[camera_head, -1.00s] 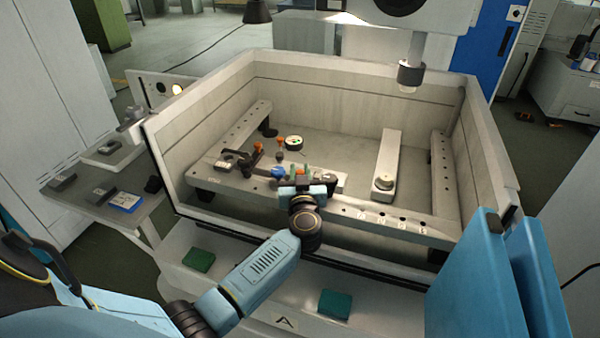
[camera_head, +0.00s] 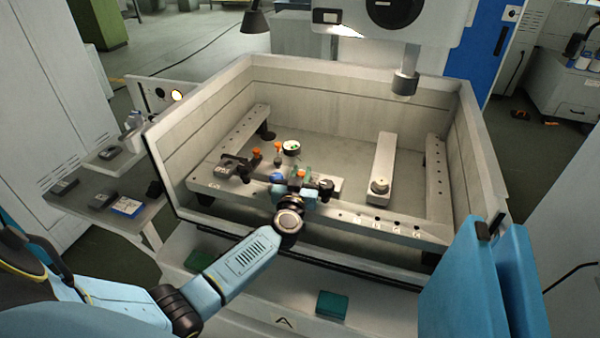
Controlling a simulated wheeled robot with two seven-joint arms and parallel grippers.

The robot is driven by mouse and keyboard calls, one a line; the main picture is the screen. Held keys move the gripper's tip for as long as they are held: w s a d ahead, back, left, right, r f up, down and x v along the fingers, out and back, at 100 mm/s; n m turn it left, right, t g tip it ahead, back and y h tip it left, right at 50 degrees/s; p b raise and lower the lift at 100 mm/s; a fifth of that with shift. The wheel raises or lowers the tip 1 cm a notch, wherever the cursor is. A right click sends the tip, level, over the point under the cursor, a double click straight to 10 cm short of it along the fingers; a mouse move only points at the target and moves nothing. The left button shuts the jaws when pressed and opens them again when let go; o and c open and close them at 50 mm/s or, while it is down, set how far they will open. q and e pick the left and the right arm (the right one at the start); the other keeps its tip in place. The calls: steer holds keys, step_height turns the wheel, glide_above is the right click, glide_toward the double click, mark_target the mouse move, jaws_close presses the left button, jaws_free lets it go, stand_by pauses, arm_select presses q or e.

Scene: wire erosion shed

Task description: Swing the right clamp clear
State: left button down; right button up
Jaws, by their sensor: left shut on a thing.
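My left gripper (camera_head: 294,190) reaches over the front rail of the tank and is shut on a part of the right clamp. The gripper hides most of that clamp. An orange piece (camera_head: 301,173) shows just behind the fingers, and a dark part (camera_head: 326,186) shows at their right. The left clamp (camera_head: 236,166) is a dark arm with an orange knob (camera_head: 257,153), left of the gripper on the same rail. A blue knob (camera_head: 277,179) is close to the gripper's left side. My right gripper is not in view.
The tank's pale walls (camera_head: 195,112) surround the work. A round dish (camera_head: 291,148) lies behind the clamps. A pale bar (camera_head: 383,163) and the machine head (camera_head: 404,84) are to the right. Blue panels (camera_head: 460,285) stand at the front right. The tank floor between is clear.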

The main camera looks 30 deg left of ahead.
arm_select(q)
steer(key=c, duration=1.3)
jaws_free()
steer(key=shift+c, duration=0.2)
steer(key=p+v, duration=0.2)
steer(key=v, duration=1.1)
steer(key=shift+s, duration=0.2)
steer(key=shift+d, duration=0.1)
